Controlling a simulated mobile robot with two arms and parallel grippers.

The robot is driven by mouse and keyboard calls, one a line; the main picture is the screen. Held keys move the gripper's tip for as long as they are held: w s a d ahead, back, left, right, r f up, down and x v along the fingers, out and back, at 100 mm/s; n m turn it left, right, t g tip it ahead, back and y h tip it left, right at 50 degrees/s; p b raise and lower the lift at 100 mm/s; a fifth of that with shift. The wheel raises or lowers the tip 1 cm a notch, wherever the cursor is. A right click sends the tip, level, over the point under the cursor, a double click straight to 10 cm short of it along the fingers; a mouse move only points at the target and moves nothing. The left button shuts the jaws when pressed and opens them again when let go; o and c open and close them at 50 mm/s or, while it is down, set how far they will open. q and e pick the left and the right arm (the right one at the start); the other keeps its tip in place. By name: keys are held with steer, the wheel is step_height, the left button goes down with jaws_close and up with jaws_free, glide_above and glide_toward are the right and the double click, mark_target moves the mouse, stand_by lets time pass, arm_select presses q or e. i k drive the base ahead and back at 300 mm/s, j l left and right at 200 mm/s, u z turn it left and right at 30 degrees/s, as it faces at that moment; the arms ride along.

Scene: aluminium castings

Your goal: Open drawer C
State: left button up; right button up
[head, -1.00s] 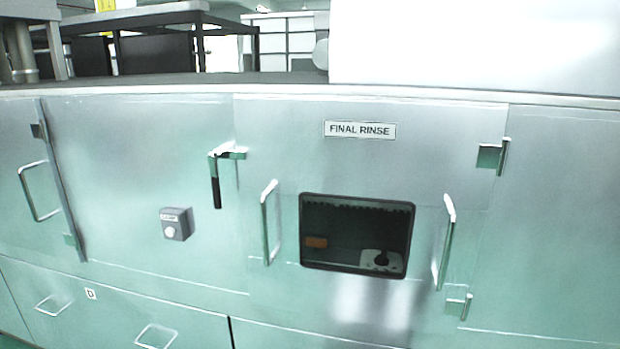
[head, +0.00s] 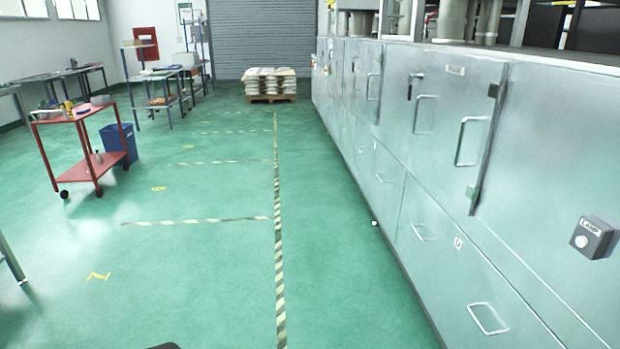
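A row of steel cabinets with low drawers runs along the right side of the head view. The nearest full drawer front (head: 440,268) is shut. It has two bar handles (head: 487,318) and a small letter label (head: 458,242), possibly a D, too small to read surely. Farther along, another low front (head: 384,160) with a handle (head: 380,178) is also shut, and I can read no letter on it. I cannot tell which drawer is C. Neither gripper is in view.
Green floor with a striped line (head: 279,240) lies clear beside the cabinets. A red trolley (head: 78,150) and a blue bin (head: 118,144) stand at left. A loaded pallet (head: 270,86) stands before a grey shutter (head: 263,38). A lamp switch box (head: 592,237) juts out at right.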

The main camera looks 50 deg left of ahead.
mark_target(381, 177)
steer(key=u, duration=1.25)
